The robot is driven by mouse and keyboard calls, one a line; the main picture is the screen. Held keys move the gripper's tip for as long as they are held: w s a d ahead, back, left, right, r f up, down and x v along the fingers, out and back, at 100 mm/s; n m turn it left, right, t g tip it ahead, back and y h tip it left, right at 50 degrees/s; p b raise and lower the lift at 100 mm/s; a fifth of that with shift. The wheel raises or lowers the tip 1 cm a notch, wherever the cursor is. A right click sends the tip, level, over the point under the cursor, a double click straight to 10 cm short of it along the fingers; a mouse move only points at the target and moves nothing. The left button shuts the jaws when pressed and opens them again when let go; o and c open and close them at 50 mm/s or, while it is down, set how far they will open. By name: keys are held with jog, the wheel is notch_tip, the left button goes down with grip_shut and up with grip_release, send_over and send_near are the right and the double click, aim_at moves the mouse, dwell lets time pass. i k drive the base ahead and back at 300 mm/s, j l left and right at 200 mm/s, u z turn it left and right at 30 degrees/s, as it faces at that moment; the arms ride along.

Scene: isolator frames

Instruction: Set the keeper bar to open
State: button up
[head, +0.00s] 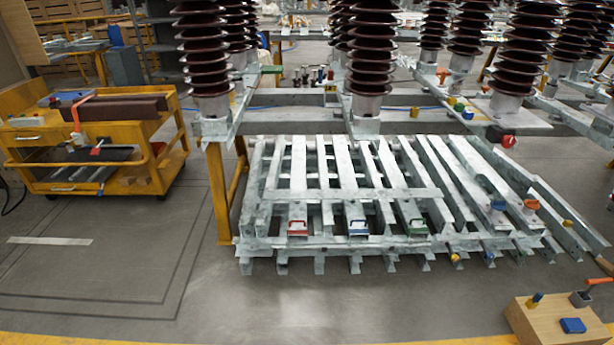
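A low galvanised steel frame (340,195) of parallel bars lies on the floor in the middle of the head view. Along its front rail sit a red-handled fitting (297,228), a blue-handled fitting (358,228) and a green-handled fitting (417,227). A blue fitting (497,205) and an orange fitting (531,205) sit on bars at its right side. I cannot tell which part is the keeper bar, nor its setting. My gripper is not in view.
Tall brown ribbed insulators (370,45) stand behind the frame. A yellow cart (95,140) stands at the left. Grey floor (130,270) is clear at front left.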

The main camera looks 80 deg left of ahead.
aim_at(275, 248)
jog(key=u, duration=2.65)
